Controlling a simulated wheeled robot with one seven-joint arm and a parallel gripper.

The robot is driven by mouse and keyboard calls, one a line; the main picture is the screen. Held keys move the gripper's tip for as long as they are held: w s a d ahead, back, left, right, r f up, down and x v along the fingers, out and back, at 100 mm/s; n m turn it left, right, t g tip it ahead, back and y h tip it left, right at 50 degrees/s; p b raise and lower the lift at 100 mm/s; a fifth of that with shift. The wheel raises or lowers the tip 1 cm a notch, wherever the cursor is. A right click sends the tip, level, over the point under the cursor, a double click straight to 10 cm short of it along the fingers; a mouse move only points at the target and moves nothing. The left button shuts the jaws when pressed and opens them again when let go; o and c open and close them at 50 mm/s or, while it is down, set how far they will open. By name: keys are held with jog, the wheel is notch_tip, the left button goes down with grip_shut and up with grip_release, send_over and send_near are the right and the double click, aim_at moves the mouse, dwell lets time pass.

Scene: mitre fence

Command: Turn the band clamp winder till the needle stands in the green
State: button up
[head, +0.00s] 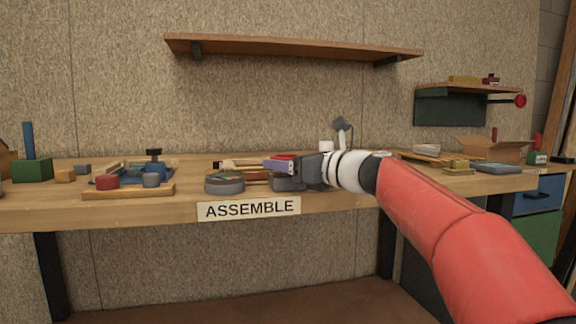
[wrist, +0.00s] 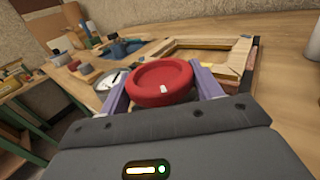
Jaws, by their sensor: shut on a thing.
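The winder is a round red knob (wrist: 160,82), seen close up in the wrist view with a small white mark on its top. My gripper (head: 279,166) is shut on it, with one purple finger on each side. In the head view only a bit of the red knob (head: 285,157) shows above the fingers. A round grey gauge (head: 224,184) sits on the bench just left of my gripper. Its pale dial (wrist: 113,78) and dark needle show behind the left finger in the wrist view. I cannot tell which zone the needle stands in.
A wooden frame (wrist: 240,55) lies beside the knob on the bench (head: 140,211). Left on the bench are a wooden board (head: 125,192) with blue and red parts and a green block (head: 32,170). A cardboard box (head: 492,151) stands at right. A shelf (head: 290,47) hangs above.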

jog(key=shift+m+t+h, duration=1)
jog(key=shift+t+h, duration=0.1)
jog(key=shift+t, duration=0.1)
jog(key=o, duration=1)
jog(key=shift+s, duration=0.1)
jog(key=v, duration=0.7)
jog(key=shift+s+d+b, duration=0.25)
jog(key=shift+s+b, duration=0.05)
jog(key=shift+b, duration=0.05)
